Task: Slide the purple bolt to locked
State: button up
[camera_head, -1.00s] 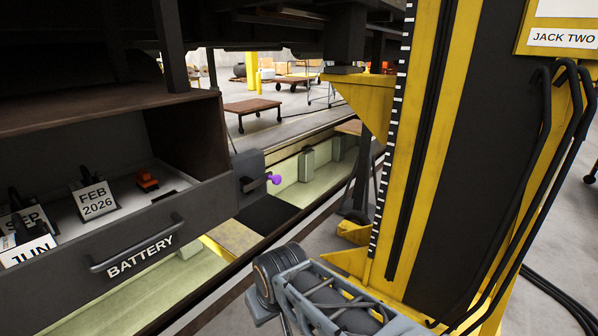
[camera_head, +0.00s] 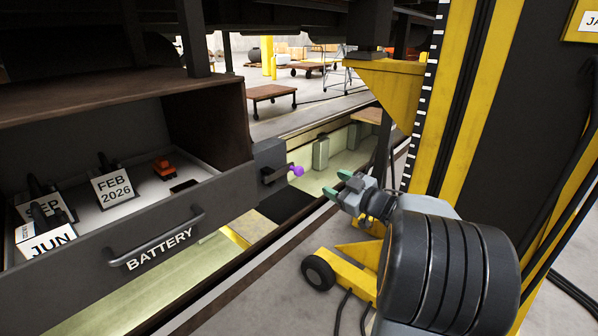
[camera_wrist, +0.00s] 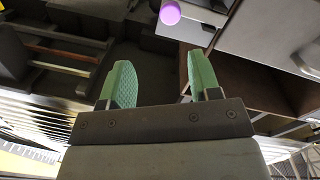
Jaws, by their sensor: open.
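The purple bolt knob (camera_head: 297,170) sticks out to the right from a dark grey latch block (camera_head: 269,160) at the right end of the battery drawer, in the head view. The knob also shows in the wrist view (camera_wrist: 170,13) at the top, beyond the fingertips and above the gap between them. My gripper (camera_head: 338,184) is to the right of the knob and slightly lower in the head view, apart from it. Its two green fingers (camera_wrist: 157,85) are open and empty. How far the bolt is slid cannot be told.
A pit opens under the knob.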

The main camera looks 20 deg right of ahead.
aim_at(300, 171)
jog(key=shift+n+y, duration=0.4)
jog(key=shift+y, duration=0.4)
jog(key=x, duration=0.4)
jog(key=p+x, duration=0.1)
jog(key=x, duration=0.3)
jog(key=p+x, duration=0.1)
jog(key=x, duration=0.3)
jog(key=shift+w+a+f, duration=0.25)
jog(key=shift+a+f, duration=0.15)
jog(key=shift+a, duration=0.1)
jog(key=shift+c, duration=0.4)
grip_shut()
jog(key=shift+s, duration=0.1)
